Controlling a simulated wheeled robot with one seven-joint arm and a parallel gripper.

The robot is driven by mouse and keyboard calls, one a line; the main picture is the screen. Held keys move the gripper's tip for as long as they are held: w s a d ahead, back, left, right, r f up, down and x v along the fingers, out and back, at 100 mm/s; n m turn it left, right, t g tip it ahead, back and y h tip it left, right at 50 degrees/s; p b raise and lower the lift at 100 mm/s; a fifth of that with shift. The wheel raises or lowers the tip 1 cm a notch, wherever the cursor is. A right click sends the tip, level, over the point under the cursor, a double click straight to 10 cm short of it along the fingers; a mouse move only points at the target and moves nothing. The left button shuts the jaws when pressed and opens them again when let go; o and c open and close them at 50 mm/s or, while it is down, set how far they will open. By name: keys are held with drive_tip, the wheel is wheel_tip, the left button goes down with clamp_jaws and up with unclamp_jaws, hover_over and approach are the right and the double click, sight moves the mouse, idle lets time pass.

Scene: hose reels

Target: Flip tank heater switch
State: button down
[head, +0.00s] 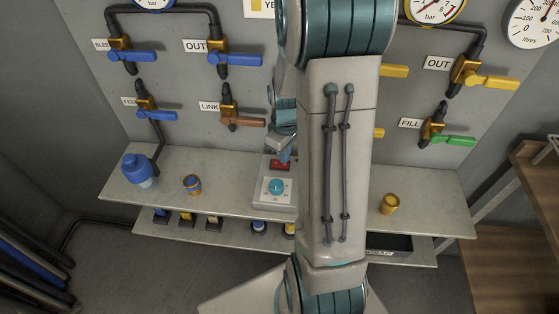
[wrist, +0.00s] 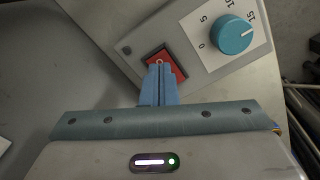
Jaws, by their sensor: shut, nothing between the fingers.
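The tank heater switch is a red rocker (wrist: 176,62) in a dark frame on a grey control box (wrist: 135,35). My gripper (wrist: 159,66) is shut and empty, with its fingertips over the left part of the red rocker. I cannot tell whether they touch it. The fingers hide part of the switch. In the head view the red switch (head: 280,165) sits at the back of the grey box (head: 268,204), and my gripper (head: 284,156) is just above it. A blue dial (wrist: 233,35) with a number scale is beside the switch on the same box.
The box stands on a grey shelf (head: 330,195). Several coloured valve levers (head: 240,59) stick out from the wall behind. My arm hides the middle.

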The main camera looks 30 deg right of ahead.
wheel_tip(320, 180, up, 6)
drive_tip(key=p, duration=0.3)
drive_tip(key=shift+f+p, duration=0.25)
drive_tip(key=shift+p, duration=0.05)
idle(0.4)
drive_tip(key=s+a+r+m+t, duration=0.2)
drive_tip(key=s+a+r+m, duration=0.3)
drive_tip(key=s+a+r, duration=0.7)
wheel_tip(320, 180, up, 3)
drive_tip(key=shift+s+f+t, duration=0.15)
drive_tip(key=shift+f+t, duration=0.05)
drive_tip(key=shift+t, duration=0.2)
idle(0.4)
idle(0.4)
